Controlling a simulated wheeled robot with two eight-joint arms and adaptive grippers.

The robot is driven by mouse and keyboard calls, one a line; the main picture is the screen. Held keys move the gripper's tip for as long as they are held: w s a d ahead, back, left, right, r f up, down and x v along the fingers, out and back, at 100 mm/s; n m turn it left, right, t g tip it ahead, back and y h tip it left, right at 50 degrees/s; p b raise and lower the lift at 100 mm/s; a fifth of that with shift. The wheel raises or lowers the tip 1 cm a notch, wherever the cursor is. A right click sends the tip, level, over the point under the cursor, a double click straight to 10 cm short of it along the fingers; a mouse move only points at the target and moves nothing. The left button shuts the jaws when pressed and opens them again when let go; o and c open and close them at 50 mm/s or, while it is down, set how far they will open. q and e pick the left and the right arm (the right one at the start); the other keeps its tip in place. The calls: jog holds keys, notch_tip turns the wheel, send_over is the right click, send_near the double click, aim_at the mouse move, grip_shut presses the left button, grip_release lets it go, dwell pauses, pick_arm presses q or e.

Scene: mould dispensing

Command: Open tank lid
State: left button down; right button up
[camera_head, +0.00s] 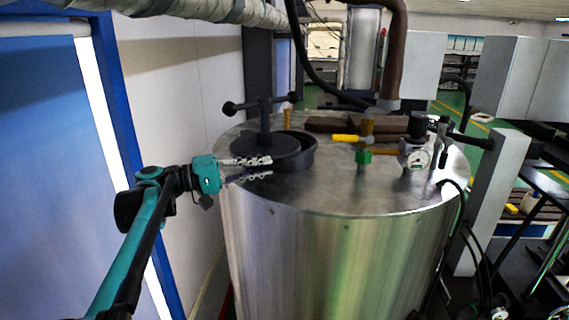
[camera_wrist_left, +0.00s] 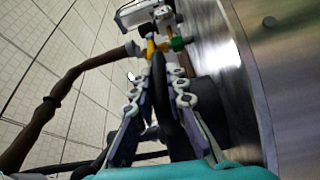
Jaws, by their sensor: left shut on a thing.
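The steel tank (camera_head: 330,255) stands in the middle of the head view. Near its top left sits a black round lid (camera_head: 262,148) with a dark knobbed handle (camera_head: 264,115) standing up from it, inside or against a black ring (camera_head: 308,152). My left gripper (camera_head: 268,168) reaches in from the left at the near left side of the lid, one finger above the other. In the left wrist view its fingers are closed around a dark curved rim (camera_wrist_left: 165,100), which looks like the lid's edge. How far the lid is raised is hard to tell. My right gripper is not in view.
On the tank top, right of the lid, stand a yellow-handled valve (camera_head: 347,138), a green fitting (camera_head: 363,157) and a pressure gauge (camera_head: 417,158). A brown pipe (camera_head: 394,60) rises behind. A wall with a blue door (camera_head: 50,160) is close on the left.

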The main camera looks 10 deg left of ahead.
pick_arm(q)
jog(key=s+a+m+g+h+p, duration=0.1)
jog(key=s+a+m+g, duration=0.1)
jog(key=a+m+g, duration=0.2)
jog(key=shift+a+g+h, duration=0.4)
jog(key=shift+a+g, duration=0.5)
jog(key=shift+a, duration=0.95)
jog(key=c, duration=1.5)
grip_release()
jog(key=shift+w, duration=0.1)
jog(key=shift+c, duration=0.2)
